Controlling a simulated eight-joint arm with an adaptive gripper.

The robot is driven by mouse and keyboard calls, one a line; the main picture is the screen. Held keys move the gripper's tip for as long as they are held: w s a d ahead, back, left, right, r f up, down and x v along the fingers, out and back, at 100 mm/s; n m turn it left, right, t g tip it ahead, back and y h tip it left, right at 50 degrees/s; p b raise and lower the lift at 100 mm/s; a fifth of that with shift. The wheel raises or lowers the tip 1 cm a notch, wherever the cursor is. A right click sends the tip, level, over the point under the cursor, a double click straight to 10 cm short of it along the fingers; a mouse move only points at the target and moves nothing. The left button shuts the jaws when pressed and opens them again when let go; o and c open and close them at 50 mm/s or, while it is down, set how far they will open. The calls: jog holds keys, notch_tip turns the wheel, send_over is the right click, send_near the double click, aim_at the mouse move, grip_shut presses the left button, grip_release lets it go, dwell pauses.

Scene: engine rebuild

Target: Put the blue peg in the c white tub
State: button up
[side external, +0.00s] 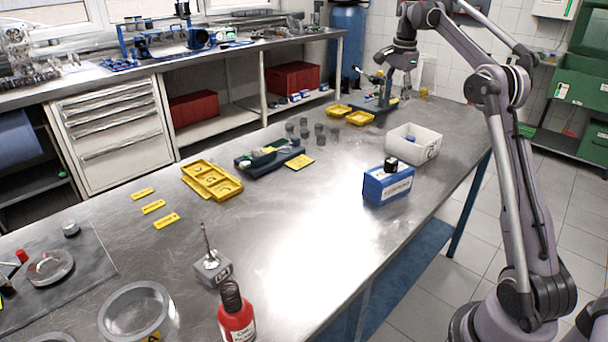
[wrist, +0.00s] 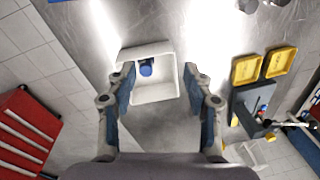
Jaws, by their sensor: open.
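The white tub (side external: 402,152) stands on the steel bench at the right, with a dark mark like a letter on its side. The blue peg (side external: 410,139) shows inside it, partly hidden by the tub wall. In the wrist view the white tub (wrist: 155,92) lies beyond my fingers, and the blue peg (wrist: 146,68) is inside, against the upper-left part of its wall. My gripper (wrist: 160,72) is open and empty, its fingers either side of the tub in the picture. In the side view my gripper (side external: 402,60) is raised above the bench, apart from tub and peg.
A blue box (side external: 388,185) with a dark top stands in front of the tub. Yellow trays (side external: 360,118) and a small dark stand (side external: 378,100) are behind it. Several grey cylinders (side external: 320,132) stand to the left. Bare bench lies left of the blue box.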

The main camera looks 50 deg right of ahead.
jog(key=s+a+r+n+t, duration=0.1)
jog(key=a+n, duration=0.4)
jog(key=a, duration=0.6)
jog(key=s+a+r+n+t, duration=0.15)
jog(key=a+n, duration=0.35)
jog(key=a, duration=0.6)
jog(key=s+a+f+n+t, duration=0.3)
jog(key=s+a+f+n, duration=0.8)
jog(key=s+a+f, duration=0.2)
jog(key=s+a, duration=0.2)
jog(key=a, duration=0.1)
jog(key=shift+a+f+t+y, duration=0.2)
jog(key=shift+f+t+y, duration=0.05)
jog(key=shift+t+y, duration=0.15)
